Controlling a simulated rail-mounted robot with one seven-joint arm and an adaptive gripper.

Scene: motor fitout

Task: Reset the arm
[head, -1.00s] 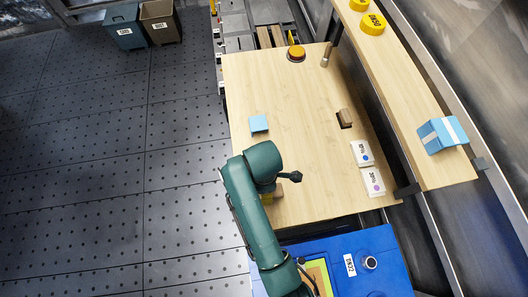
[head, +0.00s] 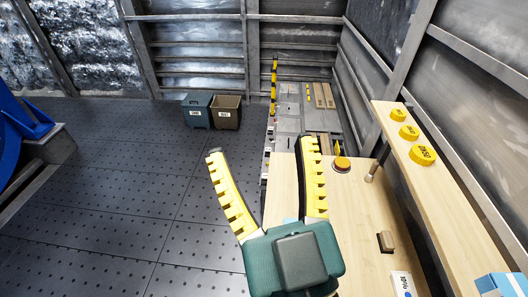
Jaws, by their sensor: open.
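My gripper (head: 265,180) is raised close to the head camera. Its two yellow toothed fingers are spread wide with nothing between them. Its green palm covers the near left part of the wooden table (head: 350,215).
An orange button (head: 342,163) and a wooden peg (head: 372,171) stand at the table's far end. A brown block (head: 385,241) and a white card (head: 403,285) lie on the right. The shelf holds yellow discs (head: 409,132) and a blue box (head: 502,285). Two bins (head: 197,111) stand on the floor.

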